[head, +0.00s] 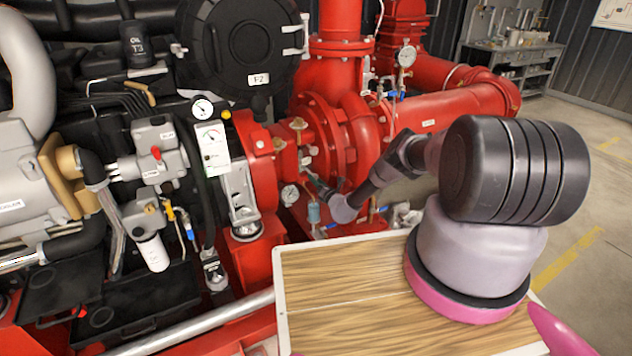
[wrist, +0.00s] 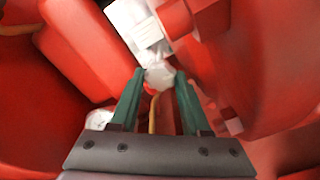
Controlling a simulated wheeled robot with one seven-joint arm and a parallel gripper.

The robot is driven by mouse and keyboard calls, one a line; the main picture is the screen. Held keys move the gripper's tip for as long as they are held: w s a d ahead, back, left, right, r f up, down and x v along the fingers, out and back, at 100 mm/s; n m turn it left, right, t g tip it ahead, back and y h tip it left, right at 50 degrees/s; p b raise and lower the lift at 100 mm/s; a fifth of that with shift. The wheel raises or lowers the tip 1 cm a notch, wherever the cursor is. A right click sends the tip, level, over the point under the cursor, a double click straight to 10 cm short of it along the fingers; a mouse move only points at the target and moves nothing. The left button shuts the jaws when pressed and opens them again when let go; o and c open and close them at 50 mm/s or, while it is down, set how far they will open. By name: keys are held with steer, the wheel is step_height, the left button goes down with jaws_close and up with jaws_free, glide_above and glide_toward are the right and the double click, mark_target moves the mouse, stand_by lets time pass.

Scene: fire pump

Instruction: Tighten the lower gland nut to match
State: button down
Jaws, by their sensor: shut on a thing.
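The red pump (head: 345,130) stands in the middle of the head view. My arm reaches left to its gland area, with my gripper (head: 313,179) low beside the shaft housing. In the wrist view the two green fingers of my gripper (wrist: 160,76) close on a pale silver, faceted piece, the lower gland nut (wrist: 158,75). A bright metal fitting (wrist: 143,28) lies just beyond it. In the head view the held nut is too small and covered to make out. I cannot clearly pick out the upper nut.
Red castings crowd both sides of my fingers, including a flange (wrist: 255,60) at right. A small gauge (head: 290,195) sits just left of my gripper. A wooden-topped surface (head: 345,285) is below my arm. Open floor (head: 570,190) lies to the right.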

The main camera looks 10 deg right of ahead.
steer(key=shift+m, duration=0.8)
steer(key=shift+c, duration=1.8)
jaws_free()
steer(key=v, duration=1)
steer(key=shift+s+d, duration=0.15)
steer(key=shift+s, duration=0.25)
